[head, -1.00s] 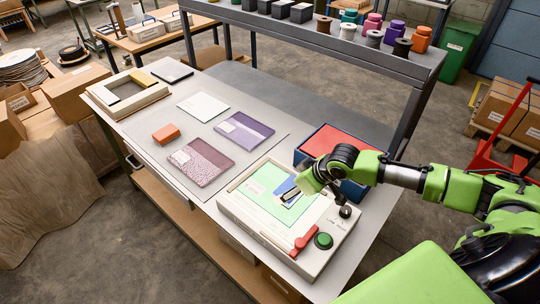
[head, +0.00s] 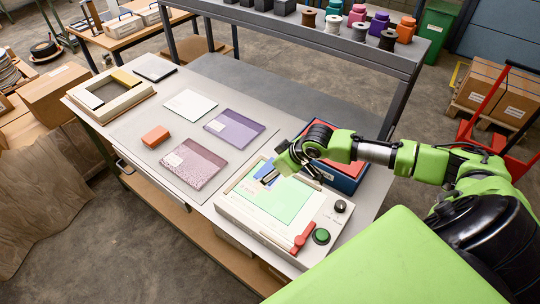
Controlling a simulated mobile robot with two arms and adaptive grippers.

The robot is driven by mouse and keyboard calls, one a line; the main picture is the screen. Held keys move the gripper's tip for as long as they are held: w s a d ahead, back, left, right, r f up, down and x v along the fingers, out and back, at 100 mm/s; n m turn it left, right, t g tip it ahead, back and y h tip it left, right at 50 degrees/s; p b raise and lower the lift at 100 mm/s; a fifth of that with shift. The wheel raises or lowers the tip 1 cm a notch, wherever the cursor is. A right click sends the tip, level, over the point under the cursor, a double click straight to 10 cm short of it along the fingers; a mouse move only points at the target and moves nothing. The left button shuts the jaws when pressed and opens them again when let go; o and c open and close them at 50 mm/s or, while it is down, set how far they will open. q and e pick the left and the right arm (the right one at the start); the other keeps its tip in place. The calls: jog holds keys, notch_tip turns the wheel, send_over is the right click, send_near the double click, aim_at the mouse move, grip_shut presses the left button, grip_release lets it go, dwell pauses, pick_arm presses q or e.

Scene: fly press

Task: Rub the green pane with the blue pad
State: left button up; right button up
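The green pane (head: 284,204) lies flat in the light frame on top of the press box (head: 249,217). The blue pad (head: 265,170) is at the pane's upper left part, partly hidden by my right gripper. My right gripper (head: 270,177) reaches in from the right, shut on the blue pad, low over the pane. The pad appears to touch the pane, though its underside is hidden. My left gripper is not in view.
A red lever (head: 303,237), a green button (head: 321,236) and a black knob (head: 340,206) sit on the box's near right side. Purple (head: 234,129), speckled (head: 193,164) and white panes and an orange block (head: 156,137) lie left.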

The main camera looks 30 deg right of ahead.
notch_tip(320, 180, up, 2)
jog(key=shift+s+r+p, duration=0.1)
jog(key=shift+p, duration=0.6)
jog(key=shift+r+p, duration=0.25)
jog(key=shift+p, duration=0.05)
jog(key=shift+w+r, duration=0.2)
jog(key=shift+w, duration=0.05)
jog(key=shift+r, duration=0.6)
jog(key=shift+s+r, duration=0.2)
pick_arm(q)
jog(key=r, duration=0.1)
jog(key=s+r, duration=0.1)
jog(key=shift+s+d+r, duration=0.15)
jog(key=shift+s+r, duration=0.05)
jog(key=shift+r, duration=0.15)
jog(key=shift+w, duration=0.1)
pick_arm(e)
jog(key=shift+w+f, duration=0.1)
jog(key=shift+w, duration=0.05)
